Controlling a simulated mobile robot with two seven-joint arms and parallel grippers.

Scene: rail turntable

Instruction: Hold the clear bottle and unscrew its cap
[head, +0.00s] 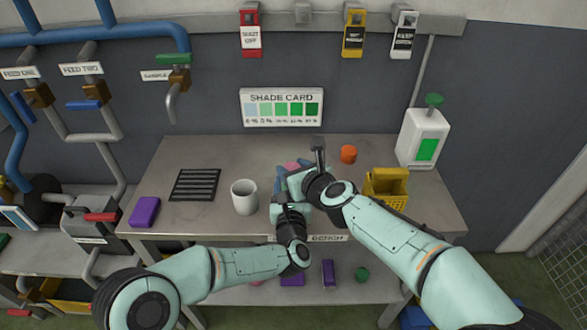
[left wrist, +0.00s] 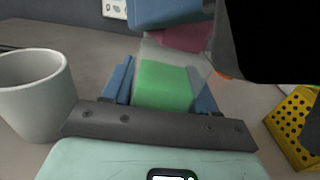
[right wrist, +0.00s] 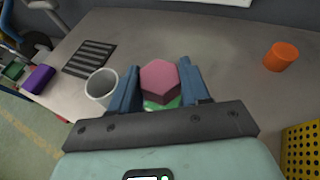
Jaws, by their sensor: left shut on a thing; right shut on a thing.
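The clear bottle (left wrist: 163,88) holds green liquid and stands between the blue fingers of my left gripper (head: 279,188), which is shut on it. Its pink six-sided cap (right wrist: 160,76) is between the blue fingers of my right gripper (head: 298,178), which is shut on it from above. The cap also shows at the top of the left wrist view (left wrist: 184,38), over the bottle's clear upper part. The right gripper partly hides the cap there, so I cannot tell how far it is turned. In the head view my grippers hide most of the bottle.
The grey bench (head: 210,215) carries a white mug (head: 244,197) just left of the grippers, a black slotted mat (head: 195,185), a purple block (head: 145,211), an orange cylinder (head: 348,154) and a yellow basket (head: 385,188). A white dispenser (head: 422,138) stands at the back right.

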